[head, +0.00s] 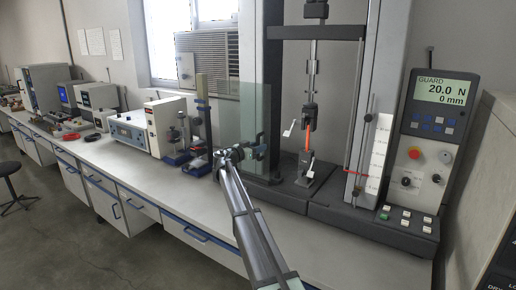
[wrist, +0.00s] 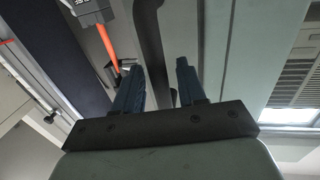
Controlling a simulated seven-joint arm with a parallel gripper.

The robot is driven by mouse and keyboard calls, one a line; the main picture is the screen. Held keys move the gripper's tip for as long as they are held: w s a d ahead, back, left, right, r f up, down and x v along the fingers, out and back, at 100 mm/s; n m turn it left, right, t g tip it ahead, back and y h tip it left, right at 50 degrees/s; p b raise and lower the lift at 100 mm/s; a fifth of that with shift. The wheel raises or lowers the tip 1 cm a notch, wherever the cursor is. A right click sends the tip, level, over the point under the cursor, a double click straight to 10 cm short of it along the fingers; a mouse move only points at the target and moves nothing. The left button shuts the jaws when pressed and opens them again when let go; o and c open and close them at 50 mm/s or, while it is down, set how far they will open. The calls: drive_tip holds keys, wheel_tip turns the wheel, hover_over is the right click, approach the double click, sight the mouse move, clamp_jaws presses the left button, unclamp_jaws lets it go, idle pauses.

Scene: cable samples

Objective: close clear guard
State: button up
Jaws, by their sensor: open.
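The clear guard (head: 226,108) is a greenish see-through panel standing swung out at the left of the testing machine (head: 390,100), leaving the machine's front uncovered. Its pale pane (wrist: 245,60) also shows in the wrist view. My gripper (head: 261,148) is at the guard's right edge, at about the height of the lower clamp. In the wrist view my gripper (wrist: 159,68) is open, with a dark curved bar (wrist: 150,35), apparently the guard's handle, running between its fingers. I cannot tell whether either finger touches the bar. An orange cable sample (head: 308,137) hangs between the machine's clamps.
A control panel (head: 437,140) at right displays "GUARD", 20.0 N and 0 mm. A white scale strip (head: 379,150) stands beside it. Blue-based stands (head: 200,125) and bench instruments (head: 163,125) line the bench to the left. The bench front (head: 150,180) is clear.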

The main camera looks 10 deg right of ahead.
drive_tip(key=shift+w+d, duration=0.1)
drive_tip(key=shift+d, duration=0.05)
clamp_jaws()
idle(0.4)
